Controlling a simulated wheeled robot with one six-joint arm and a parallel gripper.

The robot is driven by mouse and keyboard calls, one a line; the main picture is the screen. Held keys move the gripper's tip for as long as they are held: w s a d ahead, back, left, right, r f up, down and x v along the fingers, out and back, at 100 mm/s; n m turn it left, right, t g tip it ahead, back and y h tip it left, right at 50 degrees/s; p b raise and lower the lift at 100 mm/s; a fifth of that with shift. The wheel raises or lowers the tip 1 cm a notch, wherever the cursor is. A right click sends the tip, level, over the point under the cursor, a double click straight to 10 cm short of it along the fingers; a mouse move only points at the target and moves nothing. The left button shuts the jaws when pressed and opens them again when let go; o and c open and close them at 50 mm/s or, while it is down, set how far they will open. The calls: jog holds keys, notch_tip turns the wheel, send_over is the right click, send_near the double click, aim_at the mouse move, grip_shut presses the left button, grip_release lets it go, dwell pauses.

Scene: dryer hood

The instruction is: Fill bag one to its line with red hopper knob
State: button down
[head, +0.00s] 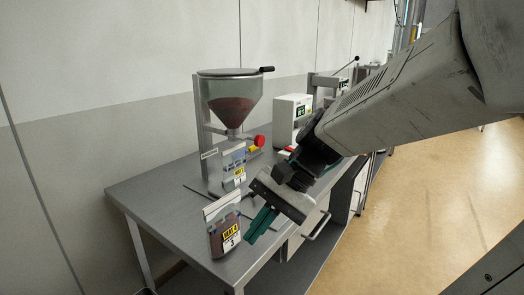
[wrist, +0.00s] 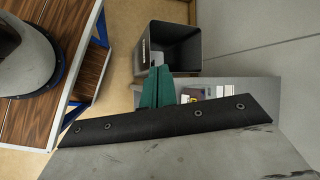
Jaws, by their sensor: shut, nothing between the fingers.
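The clear hopper (head: 229,100) stands on the bench with dark red granules inside. Its red knob (head: 260,140) sits at the right of the outlet, beside a yellow part. A bag (head: 233,160) with a yellow label stands under the outlet; its number looks like 1, and its fill level and line are too small to tell. Another bag (head: 222,238) marked 3 stands at the bench's front edge, with dark reddish contents low in it. My gripper (head: 261,225) is shut and empty, its green fingers pointing down just right of bag 3, apart from the knob. The fingers also show in the wrist view (wrist: 156,88).
A white device (head: 292,117) with a green display stands behind the hopper's right side. The grey bench (head: 148,192) is clear at its left. In the wrist view, a dark open bin (wrist: 170,48) stands on the floor and wood-topped furniture (wrist: 75,20) is at left.

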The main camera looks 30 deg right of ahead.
jog(key=w+d+r+m+t+y, duration=0.2)
jog(key=w+d+m+t+y, duration=0.1)
jog(key=w+d+m+t, duration=0.8)
jog(key=w+d+m+t+h, duration=0.2)
jog(key=d+m+t+h, duration=0.2)
jog(key=d+m, duration=0.6)
jog(key=d, duration=0.6)
jog(key=shift+w+f+m+t+h, duration=0.3)
jog(key=shift+w+f+t+h, duration=0.05)
jog(key=shift+w+t+h, duration=0.05)
send_near(259, 140)
jog(key=w+a+f, duration=0.1)
jog(key=w+f, duration=0.1)
jog(key=w, duration=0.4)
jog(key=shift+w+f, duration=0.3)
jog(key=shift+w, duration=0.1)
